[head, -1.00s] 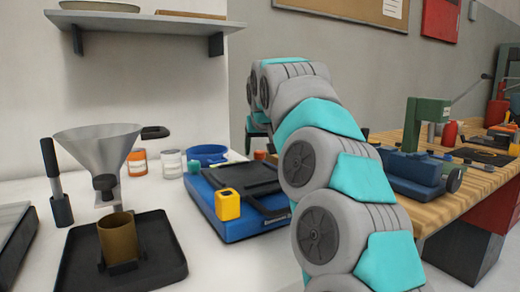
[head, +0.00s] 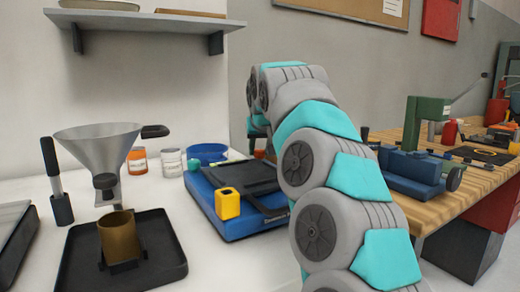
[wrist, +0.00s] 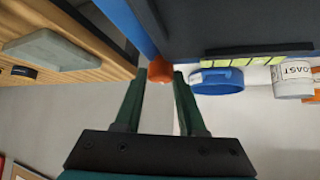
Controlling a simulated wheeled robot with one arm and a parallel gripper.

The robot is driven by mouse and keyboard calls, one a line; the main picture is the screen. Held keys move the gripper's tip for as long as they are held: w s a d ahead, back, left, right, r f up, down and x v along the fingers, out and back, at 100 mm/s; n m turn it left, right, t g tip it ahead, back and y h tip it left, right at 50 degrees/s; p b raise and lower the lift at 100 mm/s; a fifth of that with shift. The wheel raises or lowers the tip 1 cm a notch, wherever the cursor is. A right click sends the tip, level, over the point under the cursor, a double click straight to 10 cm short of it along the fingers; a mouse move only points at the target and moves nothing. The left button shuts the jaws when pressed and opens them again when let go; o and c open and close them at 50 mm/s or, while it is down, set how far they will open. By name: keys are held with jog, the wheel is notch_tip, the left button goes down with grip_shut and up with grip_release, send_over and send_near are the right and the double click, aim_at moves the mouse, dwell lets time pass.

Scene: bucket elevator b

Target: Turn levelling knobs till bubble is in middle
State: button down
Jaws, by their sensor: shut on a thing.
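A blue levelling device (head: 243,226) with a black plate (head: 240,178) on top stands on the white table. A green knob (head: 194,165) is at its back left corner. An orange knob (head: 259,154) is at its back right corner, partly behind my arm. In the wrist view my gripper (wrist: 161,76) is shut on the orange knob (wrist: 160,68), its dark green fingers on either side. A yellow-green strip (wrist: 258,61) runs along the device's edge; no bubble can be made out.
A funnel (head: 97,150) over a brown cup (head: 119,236) in a black tray (head: 165,262) stands left. Jars and a blue dish (head: 208,152) are behind the device. A wooden bench (head: 455,196) is at right.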

dwell(0.4)
jog(key=n+y, duration=0.2)
jog(key=n+g, duration=0.1)
jog(key=shift+w+d+n+y, duration=0.2)
jog(key=shift+d+n+y, duration=0.1)
jog(key=shift+y, duration=0.1)
jog(key=shift+n+g+y, duration=0.7)
jog(key=shift+n+y, duration=0.1)
jog(key=shift+n, duration=0.6)
jog(key=shift+n+y, duration=0.3)
jog(key=shift+n, duration=0.2)
jog(key=c, duration=0.5)
grip_release()
jog(key=shift+s+d+r, duration=0.1)
